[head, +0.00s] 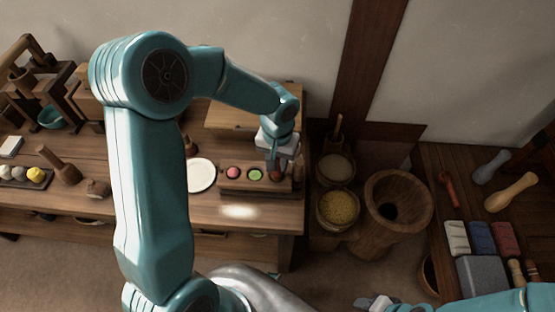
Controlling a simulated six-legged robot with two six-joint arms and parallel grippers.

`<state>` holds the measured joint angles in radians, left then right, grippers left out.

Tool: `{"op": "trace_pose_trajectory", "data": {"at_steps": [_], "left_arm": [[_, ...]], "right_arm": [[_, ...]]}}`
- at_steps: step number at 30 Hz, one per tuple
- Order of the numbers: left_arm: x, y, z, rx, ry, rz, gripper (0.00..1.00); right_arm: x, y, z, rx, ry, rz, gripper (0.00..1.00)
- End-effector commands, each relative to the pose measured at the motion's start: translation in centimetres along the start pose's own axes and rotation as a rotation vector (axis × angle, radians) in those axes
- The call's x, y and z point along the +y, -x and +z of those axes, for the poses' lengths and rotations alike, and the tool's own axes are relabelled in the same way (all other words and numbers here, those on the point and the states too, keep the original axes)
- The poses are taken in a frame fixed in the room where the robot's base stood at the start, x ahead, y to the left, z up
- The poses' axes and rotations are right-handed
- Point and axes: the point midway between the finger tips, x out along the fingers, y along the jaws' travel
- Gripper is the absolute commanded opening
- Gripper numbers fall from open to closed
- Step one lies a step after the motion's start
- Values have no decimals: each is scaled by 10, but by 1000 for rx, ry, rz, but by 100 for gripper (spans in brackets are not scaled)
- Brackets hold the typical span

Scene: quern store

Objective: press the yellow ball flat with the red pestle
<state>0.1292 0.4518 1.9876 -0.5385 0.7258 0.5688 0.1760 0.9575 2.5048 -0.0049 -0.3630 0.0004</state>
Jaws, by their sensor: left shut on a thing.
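The yellow ball (36,174) sits on a dark tray (14,182) at the far left of the bench, beside paler balls. The red pestle (448,190) lies on the right-hand table, away from both grippers. My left gripper (276,165) points down over the right end of a wooden block (240,184), which has a pink and a green round in it. It is shut on a small reddish-brown thing, mostly hidden by the fingers. My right gripper (375,303) is at the bottom edge, partly cut off; its jaws are unclear.
A white plate (201,176) lies left of the block. A wooden pestle (60,166) stands near the tray. A large mortar (398,202) and a basket of yellow grain (338,208) stand between bench and table. My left arm hides part of the bench.

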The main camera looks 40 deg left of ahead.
Motion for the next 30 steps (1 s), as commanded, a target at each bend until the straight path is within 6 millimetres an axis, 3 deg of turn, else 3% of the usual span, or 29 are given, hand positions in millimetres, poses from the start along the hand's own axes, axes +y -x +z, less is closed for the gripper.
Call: {"op": "trace_pose_trajectory", "data": {"at_steps": [30], "left_arm": [[0,-3,0,0,0,0,0]], "right_arm": [[3,-9,0,0,0,0,43]]}}
